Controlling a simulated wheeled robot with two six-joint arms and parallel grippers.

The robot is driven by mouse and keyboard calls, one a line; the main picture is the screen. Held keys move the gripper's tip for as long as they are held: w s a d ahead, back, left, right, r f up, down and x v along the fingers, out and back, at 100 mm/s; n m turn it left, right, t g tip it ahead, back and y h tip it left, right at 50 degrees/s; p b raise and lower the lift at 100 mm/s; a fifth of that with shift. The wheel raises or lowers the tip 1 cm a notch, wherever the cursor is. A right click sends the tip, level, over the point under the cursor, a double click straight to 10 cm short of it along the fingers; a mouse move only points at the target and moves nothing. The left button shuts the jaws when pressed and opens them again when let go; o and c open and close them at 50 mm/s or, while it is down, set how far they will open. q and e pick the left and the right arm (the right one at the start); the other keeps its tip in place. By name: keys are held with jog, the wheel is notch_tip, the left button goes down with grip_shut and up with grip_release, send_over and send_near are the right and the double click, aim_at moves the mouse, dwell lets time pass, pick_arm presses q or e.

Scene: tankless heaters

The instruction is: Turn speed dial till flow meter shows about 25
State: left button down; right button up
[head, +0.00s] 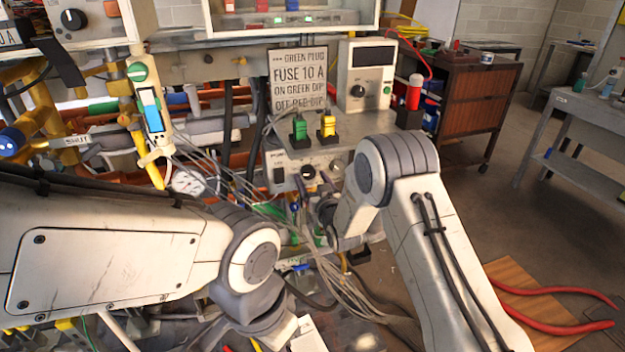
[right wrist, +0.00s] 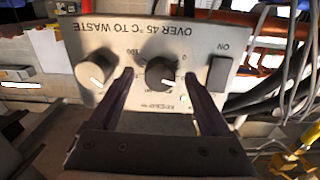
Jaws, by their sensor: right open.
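A black dial (right wrist: 161,74) with a white pointer is on a pale panel (right wrist: 150,35), upside down in the right wrist view. Its label starts with "SPEED" as far as I can make out, though the print is blurred. The dial (head: 308,172) also shows small in the head view. My right gripper (right wrist: 160,77) is open, with one finger on each side of the dial. Contact cannot be told. A round white gauge (head: 188,181) hangs left of the panel; its reading is too small, and I cannot tell whether it is the flow meter. My left gripper's jaws are not visible.
A paler knob (right wrist: 97,72) and a dark ON switch (right wrist: 219,74) flank the dial closely. Green (head: 299,128) and yellow (head: 327,125) plugs stand above the panel. Loose grey cables (head: 345,290) hang below. A box with a dark display (head: 372,56) stands behind.

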grip_shut()
dwell(0.3)
jog(key=m+b, duration=0.3)
jog(key=m, duration=0.1)
jog(key=shift+a+f+m, duration=0.1)
jog(key=shift+f+m, duration=0.05)
jog(key=shift+m, duration=0.15)
jog(key=m+b, duration=0.3)
jog(key=m, duration=0.2)
jog(key=m+b, duration=0.2)
jog(key=m, duration=0.5)
jog(key=m+b, duration=0.1)
jog(key=m, duration=0.1)
jog(key=m+b, duration=0.1)
jog(key=m, duration=0.1)
jog(key=shift+r, duration=0.25)
jog(key=shift+m, duration=0.4)
